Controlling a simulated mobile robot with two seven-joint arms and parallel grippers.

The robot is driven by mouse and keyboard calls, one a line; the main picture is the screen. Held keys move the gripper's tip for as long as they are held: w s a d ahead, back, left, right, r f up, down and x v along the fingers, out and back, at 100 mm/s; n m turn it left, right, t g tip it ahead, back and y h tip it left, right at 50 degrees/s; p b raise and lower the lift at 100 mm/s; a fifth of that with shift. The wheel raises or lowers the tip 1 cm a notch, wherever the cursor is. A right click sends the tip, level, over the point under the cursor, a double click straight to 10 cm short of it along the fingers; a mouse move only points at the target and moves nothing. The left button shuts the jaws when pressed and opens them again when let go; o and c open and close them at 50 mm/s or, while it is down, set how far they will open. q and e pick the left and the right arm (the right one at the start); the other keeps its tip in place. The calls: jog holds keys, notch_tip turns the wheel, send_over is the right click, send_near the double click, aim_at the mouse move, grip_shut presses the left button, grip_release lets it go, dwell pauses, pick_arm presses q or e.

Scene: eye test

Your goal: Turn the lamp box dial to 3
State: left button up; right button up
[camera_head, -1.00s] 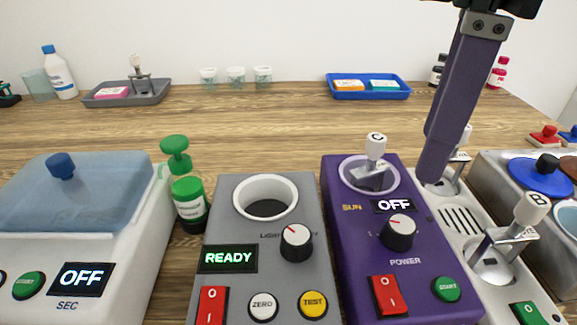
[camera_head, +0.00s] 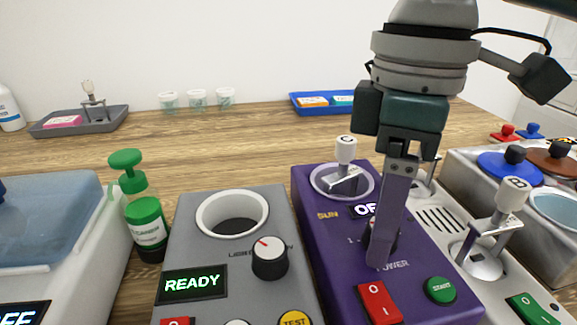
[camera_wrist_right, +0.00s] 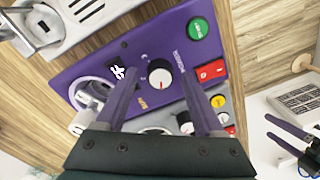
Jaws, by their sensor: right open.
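The lamp box (camera_head: 328,232) is purple, marked SUN and POWER, and stands right of centre in the head view. In the wrist view its dial (camera_wrist_right: 159,76) is a black knob with a white top and a red mark. My right gripper (camera_head: 382,258) reaches down over the box from above. In the wrist view its open fingers (camera_wrist_right: 160,74) appear on either side of the dial. I cannot tell whether they touch it. In the head view a finger hides most of the dial and part of the display (camera_head: 362,211), which reads OFF in the wrist view.
A grey box (camera_head: 185,243) with a READY display and its own dial (camera_head: 270,258) stands close on the left. A red switch (camera_head: 379,303) and green START button (camera_head: 440,289) lie in front.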

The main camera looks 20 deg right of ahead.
grip_shut()
dwell(0.5)
